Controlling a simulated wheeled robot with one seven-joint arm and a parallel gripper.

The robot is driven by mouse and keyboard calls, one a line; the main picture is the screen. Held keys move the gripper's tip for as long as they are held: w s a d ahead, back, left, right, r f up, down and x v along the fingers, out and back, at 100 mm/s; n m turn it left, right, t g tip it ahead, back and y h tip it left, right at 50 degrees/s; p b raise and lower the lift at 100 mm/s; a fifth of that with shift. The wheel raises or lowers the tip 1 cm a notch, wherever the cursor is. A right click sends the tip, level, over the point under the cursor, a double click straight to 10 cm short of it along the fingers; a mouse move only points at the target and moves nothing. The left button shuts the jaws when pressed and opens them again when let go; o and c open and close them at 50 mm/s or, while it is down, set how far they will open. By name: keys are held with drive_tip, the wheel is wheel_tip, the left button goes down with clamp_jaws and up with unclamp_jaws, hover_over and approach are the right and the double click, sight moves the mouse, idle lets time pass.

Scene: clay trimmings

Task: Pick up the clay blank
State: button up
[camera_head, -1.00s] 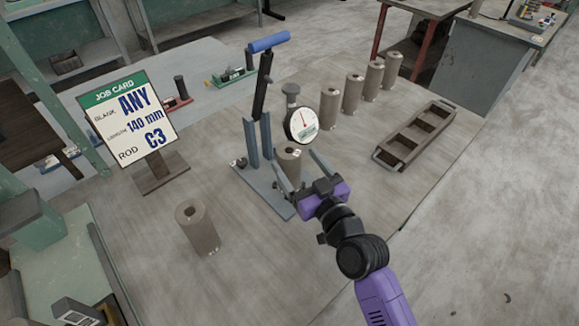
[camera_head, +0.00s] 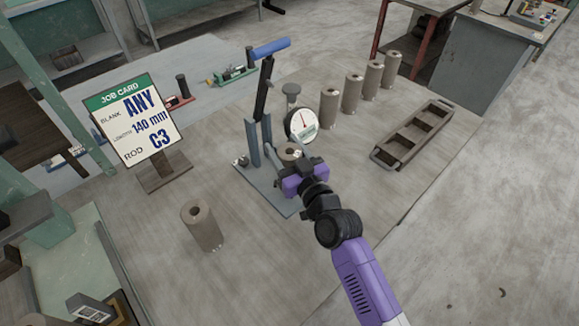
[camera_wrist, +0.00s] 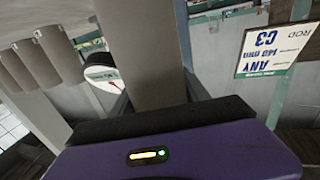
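A clay blank (camera_head: 290,152), a grey-brown cylinder with a hole in its top, stands upright at the blue-grey lever stand with the dial gauge (camera_head: 301,125). My gripper (camera_head: 293,162) is at this blank, with a finger on either side, and partly hides it. In the wrist view the blank (camera_wrist: 148,55) rises between the fingers; they look apart, and firm contact is not clear. Another similar blank (camera_head: 203,228) stands alone at the front left. Several more blanks (camera_head: 352,94) stand in a row at the back right.
The job card (camera_head: 133,118) on its stand reads ANY, 140 mm, C3. An empty compartmented tray (camera_head: 384,160) lies at the right near the table edge. The stand's blue-handled lever (camera_head: 270,47) rises behind my gripper.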

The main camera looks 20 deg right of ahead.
clamp_jaws()
drive_tip(key=shift+r, duration=0.1)
